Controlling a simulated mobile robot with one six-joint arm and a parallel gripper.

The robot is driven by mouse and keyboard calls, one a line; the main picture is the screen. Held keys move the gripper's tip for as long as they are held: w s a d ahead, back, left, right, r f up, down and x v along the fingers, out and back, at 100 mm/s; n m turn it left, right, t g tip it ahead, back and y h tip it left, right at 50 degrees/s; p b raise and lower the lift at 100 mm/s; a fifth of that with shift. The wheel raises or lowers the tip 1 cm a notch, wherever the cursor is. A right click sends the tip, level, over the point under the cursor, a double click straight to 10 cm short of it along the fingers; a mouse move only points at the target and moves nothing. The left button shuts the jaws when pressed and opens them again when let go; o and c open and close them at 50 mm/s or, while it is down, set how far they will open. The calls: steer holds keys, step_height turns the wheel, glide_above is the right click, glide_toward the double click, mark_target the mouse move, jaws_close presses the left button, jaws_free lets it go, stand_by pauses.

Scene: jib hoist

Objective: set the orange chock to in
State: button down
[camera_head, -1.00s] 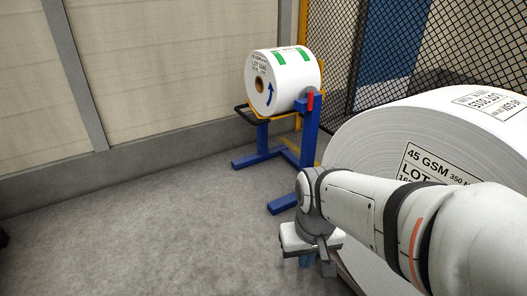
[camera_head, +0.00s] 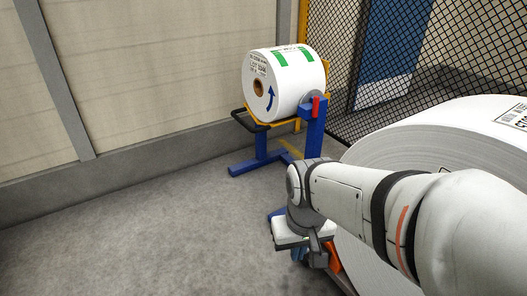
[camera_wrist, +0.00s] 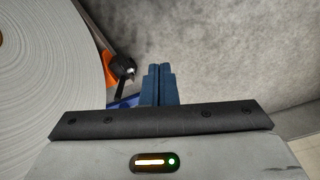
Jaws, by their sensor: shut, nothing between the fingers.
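An orange part, which looks like the chock, shows at the lower edge of the big paper roll (camera_head: 430,137), just right of my gripper (camera_head: 300,254) in the head view. Most of this orange piece (camera_head: 333,256) is hidden by my arm and the roll. In the wrist view, orange surfaces (camera_wrist: 107,57) show beside the roll's layered end (camera_wrist: 50,80), by a dark bar and a black lever with a pale tip (camera_wrist: 130,70). My gripper (camera_wrist: 158,68) has its blue fingers together and empty, apart from the lever and to its right. I cannot tell the chock's setting.
A blue stand (camera_head: 313,135) holds a smaller white roll (camera_head: 285,82) behind, with a black handle (camera_head: 250,122) on its left. A mesh fence (camera_head: 440,60) closes the back right. The floor (camera_head: 130,230) on the left is clear.

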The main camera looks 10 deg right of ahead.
steer(key=shift+w, duration=0.25)
